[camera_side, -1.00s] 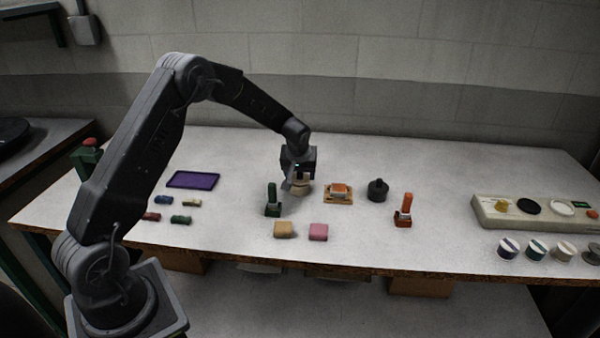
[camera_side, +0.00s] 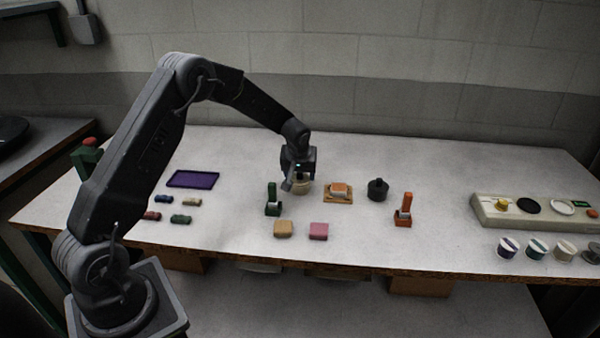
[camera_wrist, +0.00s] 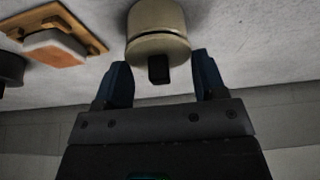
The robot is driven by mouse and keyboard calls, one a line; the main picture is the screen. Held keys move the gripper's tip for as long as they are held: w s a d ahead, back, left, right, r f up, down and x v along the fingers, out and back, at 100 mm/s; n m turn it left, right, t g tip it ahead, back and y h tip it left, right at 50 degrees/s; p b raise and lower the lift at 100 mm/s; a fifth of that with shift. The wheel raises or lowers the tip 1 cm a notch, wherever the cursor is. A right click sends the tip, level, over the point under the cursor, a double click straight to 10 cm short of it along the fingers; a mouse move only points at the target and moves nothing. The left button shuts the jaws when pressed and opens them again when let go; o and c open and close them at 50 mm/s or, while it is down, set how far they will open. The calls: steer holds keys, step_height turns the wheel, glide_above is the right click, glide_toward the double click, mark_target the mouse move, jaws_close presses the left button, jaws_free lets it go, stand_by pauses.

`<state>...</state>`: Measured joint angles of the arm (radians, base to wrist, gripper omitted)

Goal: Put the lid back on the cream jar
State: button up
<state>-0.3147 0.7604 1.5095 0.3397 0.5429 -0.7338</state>
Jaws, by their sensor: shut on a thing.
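The cream jar (camera_side: 301,189) stands upright on the table under my gripper (camera_side: 298,178). In the wrist view the jar (camera_wrist: 157,15) shows as a round cream body. Its cream lid (camera_wrist: 142,49), with a black knob (camera_wrist: 159,69), sits against the jar's top, with a thin dark line between them. The lid looks level and centred over the jar. I cannot tell whether it is fully seated.
Right of the jar are a wooden tray (camera_side: 328,199) with an orange-topped block (camera_side: 339,189) and a dark round pot (camera_side: 378,190). A green stamp (camera_side: 272,201) stands front left, with tan (camera_side: 284,229) and pink blocks (camera_side: 318,231) in front. An orange stamp (camera_side: 404,208) stands further right.

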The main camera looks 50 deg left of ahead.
stand_by(0.4)
steer(key=o, duration=1.1)
steer(key=shift+r, duration=0.1)
steer(key=shift+r, duration=3.4)
jaws_close()
steer(key=shift+f, duration=0.3)
